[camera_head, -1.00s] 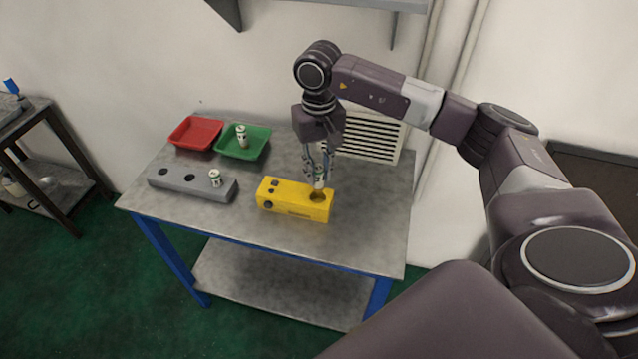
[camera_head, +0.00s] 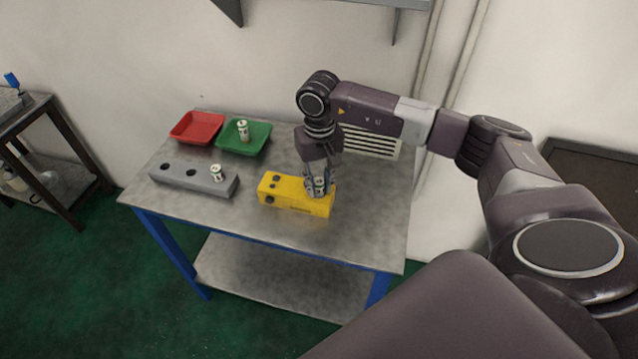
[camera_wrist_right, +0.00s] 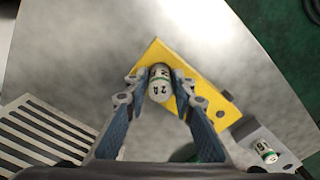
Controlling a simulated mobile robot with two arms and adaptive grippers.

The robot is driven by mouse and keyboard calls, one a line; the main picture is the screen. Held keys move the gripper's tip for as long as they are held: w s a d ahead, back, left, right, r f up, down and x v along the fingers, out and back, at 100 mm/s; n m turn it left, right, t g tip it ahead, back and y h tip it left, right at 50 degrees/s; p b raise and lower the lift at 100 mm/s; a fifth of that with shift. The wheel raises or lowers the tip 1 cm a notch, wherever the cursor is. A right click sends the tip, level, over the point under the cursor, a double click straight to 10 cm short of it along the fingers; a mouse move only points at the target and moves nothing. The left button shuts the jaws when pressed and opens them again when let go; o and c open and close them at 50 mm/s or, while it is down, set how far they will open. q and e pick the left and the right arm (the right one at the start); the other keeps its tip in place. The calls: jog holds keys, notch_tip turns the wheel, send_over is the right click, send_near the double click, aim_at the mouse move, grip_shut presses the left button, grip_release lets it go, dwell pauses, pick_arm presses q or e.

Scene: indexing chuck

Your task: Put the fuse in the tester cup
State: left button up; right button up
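The fuse (camera_head: 320,186) is a small white cylinder with dark green marks, at the right end of the yellow tester (camera_head: 285,192), where the cup is. My right gripper (camera_head: 320,190) points down there, its fingers on either side of the fuse. In the right wrist view the fuse (camera_wrist_right: 159,82) sits between the fingertips (camera_wrist_right: 160,84), which look closed on it. The gripper and fuse hide the cup, so I cannot tell how deep the fuse sits. My left gripper is not in view.
A grey block (camera_head: 192,180) with holes holds another fuse (camera_head: 217,173) at its right end. A green tray (camera_head: 262,140) holds a fuse (camera_head: 242,131); the red tray (camera_head: 197,126) is empty. A slatted vent (camera_head: 375,143) is behind my arm. The table's front right is clear.

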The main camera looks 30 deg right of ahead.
aim_at(319, 181)
jog(key=shift+o, duration=1.2)
jog(key=shift+r, duration=0.15)
jog(key=shift+w+r, duration=0.1)
jog(key=shift+r, duration=0.1)
notch_tip(319, 181, up, 12)
jog(key=b, duration=0.2)
jog(key=shift+f+b, duration=0.15)
jog(key=shift+b, duration=0.25)
jog(key=shift+f, duration=0.1)
